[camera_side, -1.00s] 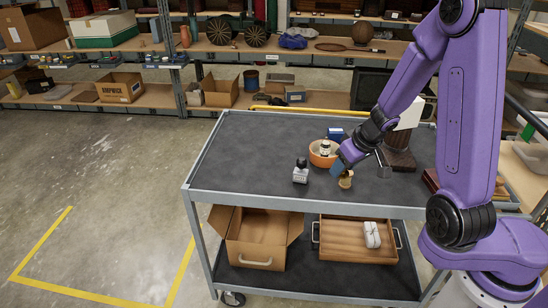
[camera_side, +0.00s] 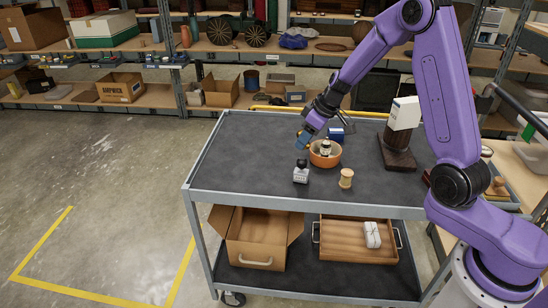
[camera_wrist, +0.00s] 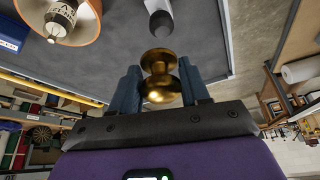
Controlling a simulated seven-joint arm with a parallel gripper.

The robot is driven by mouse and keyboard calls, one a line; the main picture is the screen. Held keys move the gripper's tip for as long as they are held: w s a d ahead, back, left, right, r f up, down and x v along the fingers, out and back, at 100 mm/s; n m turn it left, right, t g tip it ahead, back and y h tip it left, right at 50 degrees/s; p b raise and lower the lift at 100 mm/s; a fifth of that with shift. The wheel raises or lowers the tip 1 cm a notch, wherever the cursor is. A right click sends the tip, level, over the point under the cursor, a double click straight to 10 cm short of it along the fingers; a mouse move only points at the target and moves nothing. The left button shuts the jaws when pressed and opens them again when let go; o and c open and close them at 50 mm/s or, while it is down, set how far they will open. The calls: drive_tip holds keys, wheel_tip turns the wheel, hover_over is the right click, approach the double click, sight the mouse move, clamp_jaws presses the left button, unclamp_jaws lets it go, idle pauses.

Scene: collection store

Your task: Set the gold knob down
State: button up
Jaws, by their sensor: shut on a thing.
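My gripper (camera_side: 303,142) is above the cart top, just left of the orange bowl and above and behind the black-capped bottle in the side view. In the wrist view, my gripper (camera_wrist: 160,88) is shut on the shiny gold knob (camera_wrist: 161,72), with one blue finger on each side. The knob is not clearly visible in the side view. The grey cart top (camera_side: 255,165) is below; the height of the knob over it is hard to judge.
The orange bowl (camera_side: 325,161) holds a small labelled jar (camera_side: 325,148). The black-capped bottle (camera_side: 301,174) and a wooden spool (camera_side: 346,178) stand in front. A blue box (camera_side: 337,133) and dark wooden stand (camera_side: 397,152) are behind and right. The cart's left side is clear.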

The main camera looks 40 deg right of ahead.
drive_tip(key=shift+w+d+n, duration=0.2)
drive_tip(key=shift+w+n, duration=0.1)
drive_tip(key=shift+w, duration=0.5)
drive_tip(key=w+f, duration=0.4)
drive_tip(key=w, duration=0.5)
hover_over(272, 156)
drive_tip(key=s, duration=0.2)
drive_tip(key=f, duration=0.5)
drive_tip(key=shift+w+d+f, duration=0.15)
drive_tip(key=shift+d+f, duration=0.05)
drive_tip(key=shift+d, duration=0.1)
drive_tip(key=shift+w+f, duration=0.2)
drive_tip(key=shift+f, duration=1.55)
drive_tip(key=shift+f, duration=0.1)
drive_tip(key=o, duration=1.3)
